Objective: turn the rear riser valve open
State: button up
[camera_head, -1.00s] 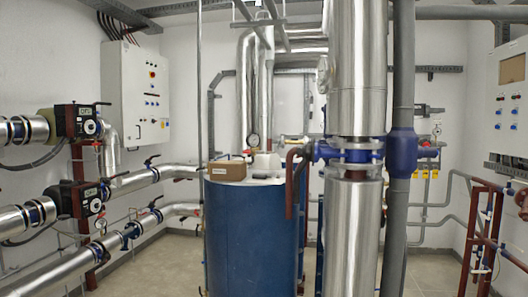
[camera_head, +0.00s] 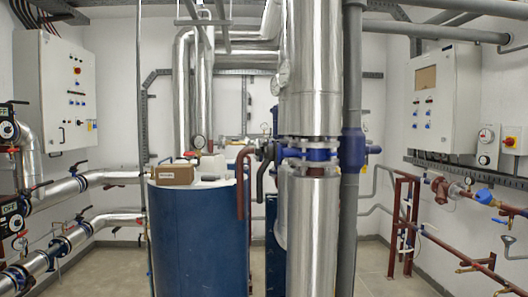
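A thick silver riser pipe (camera_head: 313,70) stands upright near the middle of the view. A blue flanged valve body (camera_head: 308,154) sits in it at about mid-height. A dark lever or handle (camera_head: 262,152) sticks out to the left of this valve; its exact angle is hard to tell. A grey vertical pipe with a blue fitting (camera_head: 352,151) stands just to the right. What lies behind the riser is partly hidden, and I cannot tell for sure which valve is the rear riser one. My gripper is not in view.
A blue tank (camera_head: 197,240) with a cardboard box (camera_head: 171,175) on top stands left of the riser. Control cabinets hang left (camera_head: 60,90) and right (camera_head: 444,97). Red-brown pipework (camera_head: 405,225) stands at the right. Bare floor (camera_head: 372,262) shows right of the riser.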

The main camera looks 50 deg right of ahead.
aim_at(258, 150)
jog(key=z, duration=1.45)
jog(key=i, duration=0.95)
jog(key=z, duration=0.35)
jog(key=k, duration=0.25)
jog(key=u, duration=1.05)
jog(key=i, duration=1.25)
jog(key=z, duration=0.25)
